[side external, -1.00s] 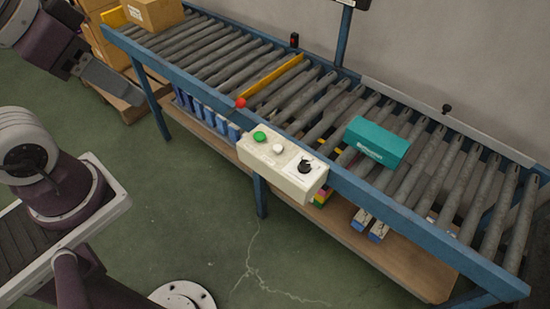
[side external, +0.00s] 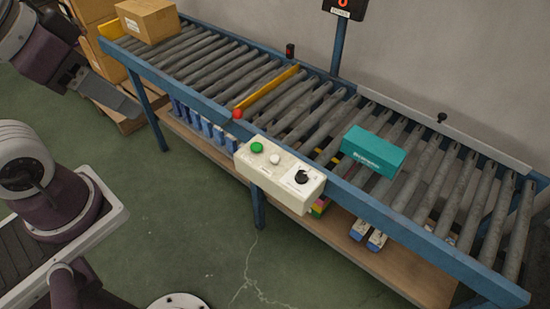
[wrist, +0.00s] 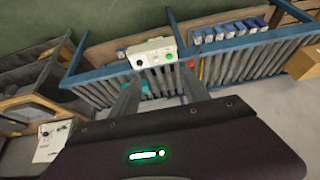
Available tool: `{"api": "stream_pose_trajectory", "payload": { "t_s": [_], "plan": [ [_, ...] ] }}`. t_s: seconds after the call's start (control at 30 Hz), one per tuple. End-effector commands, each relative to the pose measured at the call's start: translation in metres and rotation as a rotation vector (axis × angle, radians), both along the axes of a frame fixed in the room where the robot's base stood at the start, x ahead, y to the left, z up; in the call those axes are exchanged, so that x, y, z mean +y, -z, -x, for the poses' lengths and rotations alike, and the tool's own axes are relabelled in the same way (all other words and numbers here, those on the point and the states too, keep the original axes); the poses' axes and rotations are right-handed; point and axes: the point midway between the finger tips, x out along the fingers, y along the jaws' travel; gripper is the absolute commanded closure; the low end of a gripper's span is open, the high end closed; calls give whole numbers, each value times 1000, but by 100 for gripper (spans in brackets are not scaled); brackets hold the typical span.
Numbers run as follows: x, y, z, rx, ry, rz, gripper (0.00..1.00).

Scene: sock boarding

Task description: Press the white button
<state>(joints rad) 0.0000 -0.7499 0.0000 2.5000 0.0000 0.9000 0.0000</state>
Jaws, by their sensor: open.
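The white button (side external: 275,159) sits on top of a cream control box (side external: 262,178), between a green button (side external: 257,147) and a black knob (side external: 301,177). In the wrist view the box (wrist: 152,47) is upside down beyond the fingertips, with the green button (wrist: 168,57) on its right; the white button is too small there to make out clearly. My gripper (wrist: 158,77) is open and empty, its two dark fingers apart. In the side view its grey end (side external: 112,97) is at the upper left, well away from the control box and not touching it.
The box is mounted on the near blue rail of a roller conveyor (side external: 215,88). A teal box (side external: 373,152) and a cardboard carton (side external: 147,20) lie on the rollers. A red knob (side external: 237,113) stands on the rail. Green floor (side external: 160,210) is open before the conveyor.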

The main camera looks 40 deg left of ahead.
Motion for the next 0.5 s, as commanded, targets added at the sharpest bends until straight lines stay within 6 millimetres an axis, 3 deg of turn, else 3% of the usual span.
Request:
{"api": "stream_pose_trajectory", "payload": {
  "t_s": [0.23, 0.37, 0.5],
  "plan": [
    [0, 0, 0, 0, 0, 0, 46],
    [0, -3, -6, 11, 0, 1, 70],
    [-3, -11, -47, 80, 4, 7, 97]
  ]
}}
